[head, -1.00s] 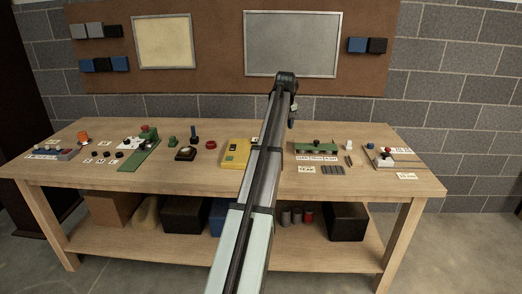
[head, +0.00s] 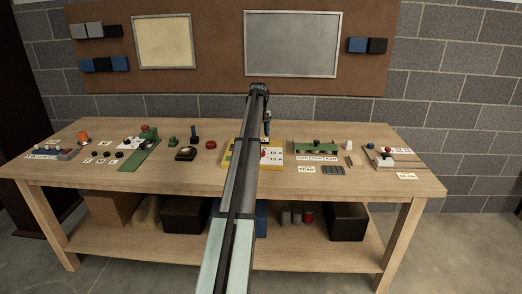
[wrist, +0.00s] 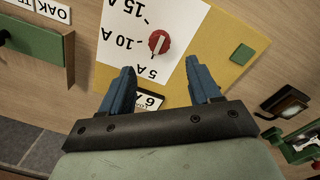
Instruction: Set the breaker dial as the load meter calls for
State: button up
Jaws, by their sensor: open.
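The yellow breaker panel (head: 228,159) lies on the bench, partly hidden behind my arm. In the wrist view, the panel (wrist: 225,45) carries a white plate with labels 5 A, 10 A and 15 A, upside down. The red breaker dial (wrist: 159,42) has a white mark running toward the 5 A side; its exact setting is unclear. The load meter (wrist: 149,101) shows dark digits on a white display, upside down and partly cut off by my gripper, so I cannot read it fully. My gripper (wrist: 161,68) is open and empty, its blue fingers short of the dial in the picture, apart from it.
A green fixture with a black knob (head: 317,146) stands right of the panel. A black dish (head: 186,154) and a red ring (head: 211,145) stand to its left. The bench front (head: 160,182) is mostly clear.

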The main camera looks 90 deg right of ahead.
jog(key=f, duration=0.8)
jog(key=shift+s+d+f, duration=0.1)
jog(key=shift+s+f, duration=0.1)
jog(key=shift+f, duration=0.2)
jog(key=c, duration=1)
